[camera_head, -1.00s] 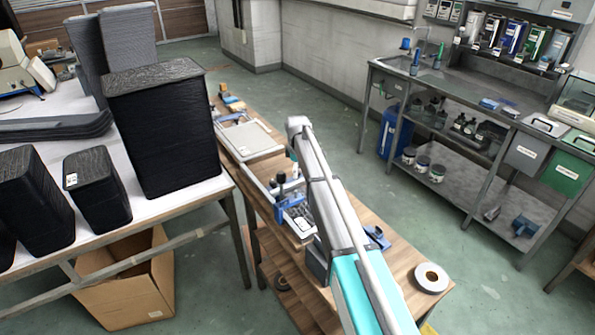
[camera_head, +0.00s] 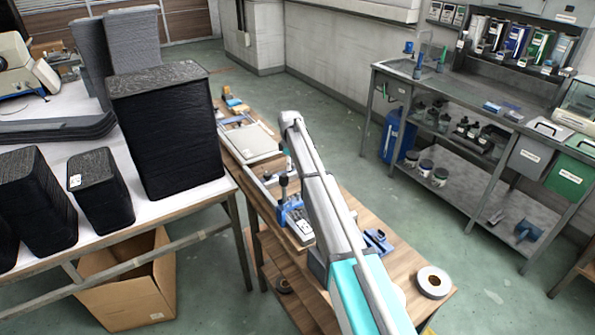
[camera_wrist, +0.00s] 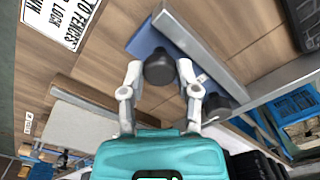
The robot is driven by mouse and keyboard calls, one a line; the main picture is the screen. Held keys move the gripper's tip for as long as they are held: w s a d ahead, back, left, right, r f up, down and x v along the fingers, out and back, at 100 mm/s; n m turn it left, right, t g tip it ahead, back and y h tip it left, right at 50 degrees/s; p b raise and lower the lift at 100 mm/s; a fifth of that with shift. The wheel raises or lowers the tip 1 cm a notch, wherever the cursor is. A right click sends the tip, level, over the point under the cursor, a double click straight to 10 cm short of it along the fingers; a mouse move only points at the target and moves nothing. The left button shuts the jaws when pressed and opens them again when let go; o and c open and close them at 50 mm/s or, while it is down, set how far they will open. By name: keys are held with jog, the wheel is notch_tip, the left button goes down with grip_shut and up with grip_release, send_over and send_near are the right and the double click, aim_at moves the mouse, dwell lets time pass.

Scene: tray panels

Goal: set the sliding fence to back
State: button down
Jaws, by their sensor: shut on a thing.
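In the wrist view, my gripper (camera_wrist: 160,85) has its two pale fingers on either side of a dark round knob (camera_wrist: 159,66), shut on it. The knob stands on a blue piece (camera_wrist: 146,38) beside a grey metal bar (camera_wrist: 200,50), apparently the sliding fence. A second dark knob (camera_wrist: 216,103) shows just right of the fingers. In the head view, the blue fence part (camera_head: 294,215) sits on the narrow wooden bench beside my arm, with a dark upright knob (camera_head: 283,181) near it. My arm partly hides the fence and its track there.
A printed label (camera_wrist: 62,20) lies on the wood in the wrist view. A tape roll (camera_head: 434,281) and another blue fixture (camera_head: 378,241) lie on the bench right of my arm. Black stacks stand on the left table (camera_head: 205,200). Floor right of the bench is open.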

jog(key=w+a, duration=0.1)
jog(key=w, duration=0.1)
jog(key=w+a, duration=0.1)
jog(key=w, duration=0.1)
jog(key=w+a, duration=0.2)
jog(key=shift+w+a, duration=0.1)
jog(key=shift+w, duration=0.15)
jog(key=shift+c, duration=1.7)
grip_release()
jog(key=shift+s, duration=0.25)
jog(key=s+d, duration=0.2)
jog(key=s, duration=0.2)
jog(key=s+d, duration=0.3)
jog(key=s, duration=0.1)
jog(key=s+d, duration=0.3)
jog(key=s, duration=0.1)
jog(key=shift+s+d, duration=0.1)
jog(key=shift+w+r+p, duration=0.2)
jog(key=shift+r+p, duration=0.35)
notch_tip(320, 180, up, 13)
jog(key=p, duration=1.3)
jog(key=s+d+f+m+b, duration=0.3)
jog(key=s+d+m, duration=0.2)
jog(key=s+d, duration=0.3)
jog(key=s, duration=0.4)
jog(key=shift+s+f+m, duration=0.25)
jog(key=shift+m, duration=0.05)
